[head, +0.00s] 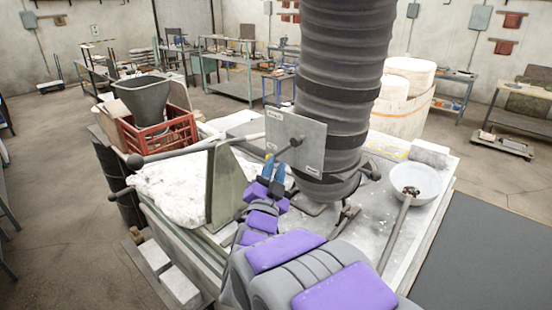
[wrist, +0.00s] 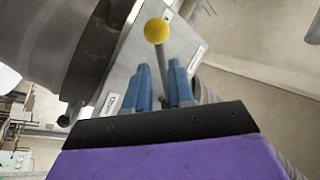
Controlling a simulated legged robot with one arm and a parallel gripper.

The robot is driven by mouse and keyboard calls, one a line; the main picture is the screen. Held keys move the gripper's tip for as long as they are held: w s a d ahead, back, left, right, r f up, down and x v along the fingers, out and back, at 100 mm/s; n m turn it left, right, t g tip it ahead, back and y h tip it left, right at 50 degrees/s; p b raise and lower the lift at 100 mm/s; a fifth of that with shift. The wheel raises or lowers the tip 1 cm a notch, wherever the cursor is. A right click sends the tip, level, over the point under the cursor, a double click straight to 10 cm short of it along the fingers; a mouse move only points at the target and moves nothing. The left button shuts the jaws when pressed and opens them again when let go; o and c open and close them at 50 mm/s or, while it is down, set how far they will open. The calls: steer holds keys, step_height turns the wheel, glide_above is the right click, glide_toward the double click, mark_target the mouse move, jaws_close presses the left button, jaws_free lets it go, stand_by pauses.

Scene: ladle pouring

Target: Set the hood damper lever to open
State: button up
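The hood damper lever is a dark rod with a yellow knob (wrist: 156,30); it is mounted on a grey plate (head: 305,150) in front of the ribbed hood duct (head: 338,75). In the head view the lever reaches down-left from its pivot towards my gripper (head: 273,170). In the wrist view the rod runs between the blue fingers of my gripper (wrist: 160,70), with the knob beyond the fingertips. A gap shows between the fingers; contact with the rod is not clear.
A long-handled ladle (head: 395,232) rests in a white bowl (head: 416,181) at the right of the bench. A red crate (head: 158,135) with a grey hopper stands at the left. An upright greenish plate (head: 222,185) stands just left of my arm.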

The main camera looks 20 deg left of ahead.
steer(key=x, duration=0.3)
steer(key=shift+w+a, duration=0.25)
steer(key=shift+a, duration=0.05)
steer(key=shift+c, duration=0.2)
steer(key=shift+d, duration=0.1)
jaws_close()
